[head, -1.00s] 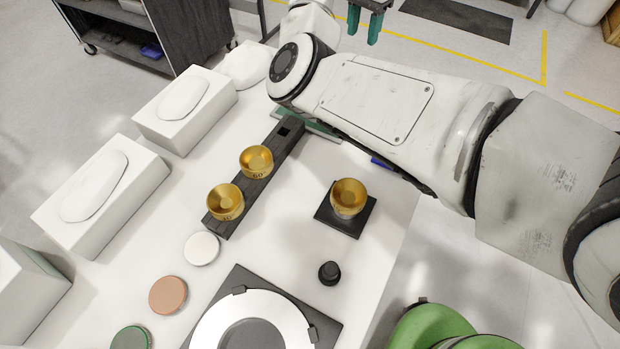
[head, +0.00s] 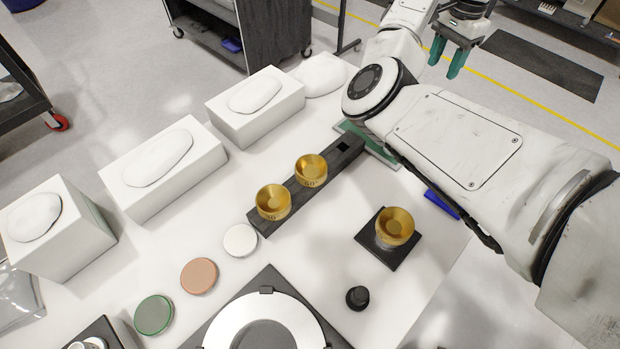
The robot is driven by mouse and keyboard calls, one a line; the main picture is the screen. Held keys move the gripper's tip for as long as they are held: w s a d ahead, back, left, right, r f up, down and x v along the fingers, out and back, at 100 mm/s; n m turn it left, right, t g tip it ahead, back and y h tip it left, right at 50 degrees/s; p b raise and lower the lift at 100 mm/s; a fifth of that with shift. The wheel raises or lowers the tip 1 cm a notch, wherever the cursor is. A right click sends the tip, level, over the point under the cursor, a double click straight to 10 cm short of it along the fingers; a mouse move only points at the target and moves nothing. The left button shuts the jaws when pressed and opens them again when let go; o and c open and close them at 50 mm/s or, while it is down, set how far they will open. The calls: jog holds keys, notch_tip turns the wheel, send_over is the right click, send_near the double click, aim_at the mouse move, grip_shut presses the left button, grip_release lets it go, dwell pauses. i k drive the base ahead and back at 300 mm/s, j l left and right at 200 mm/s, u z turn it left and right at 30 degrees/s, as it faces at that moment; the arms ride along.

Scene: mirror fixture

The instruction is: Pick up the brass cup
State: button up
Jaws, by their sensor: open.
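Three brass cups show in the head view. One brass cup (head: 395,227) stands on a square black pad (head: 402,258) at the right of the white table. Two more, a brass cup (head: 311,170) and a brass cup (head: 273,202), sit in a dark rack (head: 331,174) to its left; one empty square slot shows at the rack's far end. My gripper (head: 444,68) has green fingers that point down and stand apart. It is open and empty, beyond the table's far side, well away from all the cups.
A small black knob (head: 357,298) stands near the pad. A ringed fixture (head: 307,335) and several coloured discs, one white (head: 240,240), lie in front. White boxes (head: 163,160) line the left. A blue item (head: 442,203) lies partly under my arm.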

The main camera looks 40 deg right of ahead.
aim_at(394, 226)
jog(key=k+j+u, duration=0.6)
jog(key=k+j, duration=0.05)
jog(key=k, duration=0.15)
